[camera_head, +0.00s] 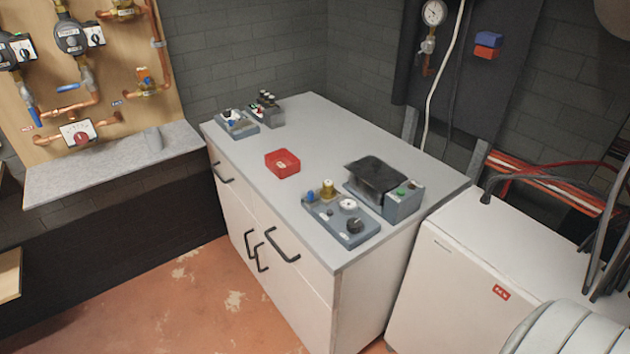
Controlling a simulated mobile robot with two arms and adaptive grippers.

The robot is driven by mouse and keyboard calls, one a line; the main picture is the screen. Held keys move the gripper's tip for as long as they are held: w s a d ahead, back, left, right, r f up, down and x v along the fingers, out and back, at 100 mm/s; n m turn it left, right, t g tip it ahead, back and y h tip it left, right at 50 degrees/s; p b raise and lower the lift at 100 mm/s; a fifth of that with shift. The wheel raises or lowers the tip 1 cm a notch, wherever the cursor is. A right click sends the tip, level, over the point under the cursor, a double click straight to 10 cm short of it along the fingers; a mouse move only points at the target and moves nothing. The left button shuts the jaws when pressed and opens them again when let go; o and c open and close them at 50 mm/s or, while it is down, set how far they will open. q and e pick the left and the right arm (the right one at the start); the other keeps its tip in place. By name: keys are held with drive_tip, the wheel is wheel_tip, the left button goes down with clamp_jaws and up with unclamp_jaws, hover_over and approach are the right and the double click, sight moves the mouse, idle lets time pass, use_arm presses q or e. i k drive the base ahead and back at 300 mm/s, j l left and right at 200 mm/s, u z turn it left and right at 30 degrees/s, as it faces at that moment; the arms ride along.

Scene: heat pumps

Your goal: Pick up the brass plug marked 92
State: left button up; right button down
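A small brass-coloured piece (328,188) stands upright at the back of a blue-grey tray (325,211) near the front edge of the white cabinet top. It may be the brass plug, but no number can be read on it. A blue piece (310,196), a white round piece (348,204) and a dark knob-like piece (355,226) are on the same tray.
The cabinet top (235,157) has free room around a red box (282,163). A grey box with a dark top (376,174) stands right behind the tray. Two small holders (238,123) (266,109) are at the far left. A white unit (470,265) stands at right.

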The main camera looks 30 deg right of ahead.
sight(328, 192)
drive_tip(key=i+j+z, duration=0.1)
drive_tip(key=z, duration=0.35)
drive_tip(key=i+j+z, duration=0.1)
drive_tip(key=z, duration=0.3)
drive_tip(key=i+j+z, duration=0.1)
drive_tip(key=z, duration=0.35)
drive_tip(key=j+z, duration=0.25)
drive_tip(key=z, duration=0.2)
